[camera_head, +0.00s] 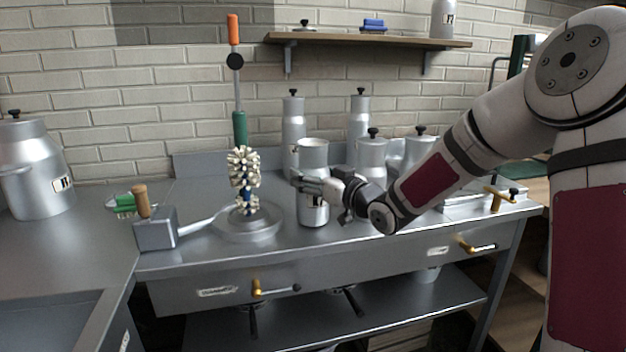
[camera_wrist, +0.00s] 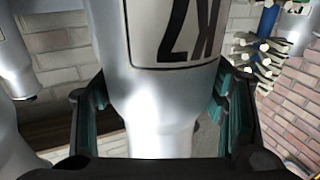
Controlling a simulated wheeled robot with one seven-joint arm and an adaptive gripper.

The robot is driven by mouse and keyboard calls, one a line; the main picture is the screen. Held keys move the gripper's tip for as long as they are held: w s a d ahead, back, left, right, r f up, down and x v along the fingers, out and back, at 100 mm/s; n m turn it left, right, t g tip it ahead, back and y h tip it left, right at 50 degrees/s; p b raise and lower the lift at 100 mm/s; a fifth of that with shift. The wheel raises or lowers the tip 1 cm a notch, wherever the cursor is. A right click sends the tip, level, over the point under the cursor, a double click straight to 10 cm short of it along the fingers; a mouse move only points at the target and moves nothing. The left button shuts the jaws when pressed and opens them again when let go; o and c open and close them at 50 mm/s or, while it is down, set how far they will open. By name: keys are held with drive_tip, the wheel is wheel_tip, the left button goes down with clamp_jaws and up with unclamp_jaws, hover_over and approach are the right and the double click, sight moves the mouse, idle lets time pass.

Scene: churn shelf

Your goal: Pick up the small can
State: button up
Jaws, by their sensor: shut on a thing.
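A silver metal can (camera_head: 313,158) with an open top and a dark-lettered label stands upright near the front of the grey counter (camera_head: 190,193). My gripper (camera_head: 312,184) reaches it from the right and is shut around its middle. In the wrist view the can (camera_wrist: 160,110) fills the space between the two dark green-padded fingers of my gripper (camera_wrist: 163,115), with large letters on its label. I cannot tell whether its base touches the counter.
Lidded silver cans (camera_head: 293,125), (camera_head: 372,155) stand close behind. A brush with cream bristles (camera_head: 243,170) stands in a round metal dish (camera_head: 245,228) to the left. A wall shelf (camera_head: 365,40) hangs above.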

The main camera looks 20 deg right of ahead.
wheel_tip(320, 180, up, 3)
drive_tip(key=shift+s+r+p, duration=0.15)
drive_tip(key=shift+r+p, duration=0.05)
drive_tip(key=shift+p, duration=0.45)
drive_tip(key=m+h+p, duration=0.2)
drive_tip(key=p, duration=0.9)
approach(321, 164)
wheel_tip(321, 164, up, 6)
drive_tip(key=a, duration=0.2)
drive_tip(key=m+h+p, duration=0.1)
drive_tip(key=p, duration=0.1)
drive_tip(key=a+t+h+p, duration=0.1)
drive_tip(key=h+p, duration=0.1)
drive_tip(key=p, duration=0.1)
drive_tip(key=m+h+p, duration=0.1)
drive_tip(key=p, duration=0.2)
drive_tip(key=shift+w+a+f+m+h, duration=0.15)
drive_tip(key=shift+w+a+m+h, duration=0.15)
drive_tip(key=shift+a+h, duration=0.1)
